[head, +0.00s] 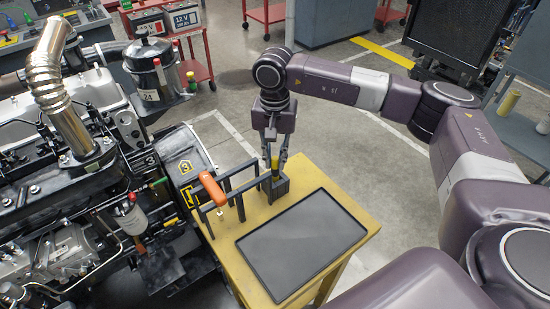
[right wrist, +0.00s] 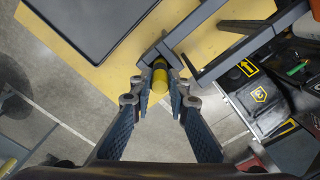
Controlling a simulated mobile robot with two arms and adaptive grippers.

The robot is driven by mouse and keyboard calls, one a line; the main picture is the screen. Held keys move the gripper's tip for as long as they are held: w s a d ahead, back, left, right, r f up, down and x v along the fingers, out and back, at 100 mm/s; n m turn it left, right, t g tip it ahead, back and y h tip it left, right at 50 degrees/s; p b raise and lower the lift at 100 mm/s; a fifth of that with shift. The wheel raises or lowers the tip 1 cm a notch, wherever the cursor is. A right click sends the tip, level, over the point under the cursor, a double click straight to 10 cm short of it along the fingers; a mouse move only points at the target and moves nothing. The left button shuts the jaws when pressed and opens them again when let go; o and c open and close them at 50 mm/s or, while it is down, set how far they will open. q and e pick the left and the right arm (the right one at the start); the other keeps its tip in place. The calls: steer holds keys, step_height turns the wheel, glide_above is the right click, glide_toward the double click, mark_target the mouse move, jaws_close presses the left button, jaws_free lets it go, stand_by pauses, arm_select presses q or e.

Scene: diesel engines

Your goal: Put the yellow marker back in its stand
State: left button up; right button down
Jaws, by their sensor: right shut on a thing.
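The yellow marker (head: 275,163) is upright between the fingers of my right gripper (head: 276,155), which is shut on it. In the right wrist view the marker (right wrist: 158,78) shows a yellow body with a dark band, between the fingertips (right wrist: 164,95). The marker's stand, a small dark holder (head: 279,188), is at the back edge of the yellow table, directly under the marker; it also shows in the right wrist view (right wrist: 165,45). The marker's lower end is at the stand's mouth, but I cannot tell how far inside it is. My left gripper is not in view.
A dark rack (head: 240,190) with an orange-handled tool (head: 213,188) stands left of the stand. A black tray (head: 303,243) covers much of the yellow table (head: 222,262). A diesel engine (head: 60,170) is close on the left. Open floor lies behind the table.

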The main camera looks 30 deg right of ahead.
steer(key=shift+f, duration=0.2)
steer(key=c, duration=1.3)
jaws_free()
steer(key=shift+r, duration=0.3)
steer(key=shift+r+p, duration=0.65)
steer(key=shift+r, duration=0.85)
steer(key=shift+r+p, duration=1.65)
steer(key=shift+r, duration=1.35)
steer(key=shift+s+f, duration=0.1)
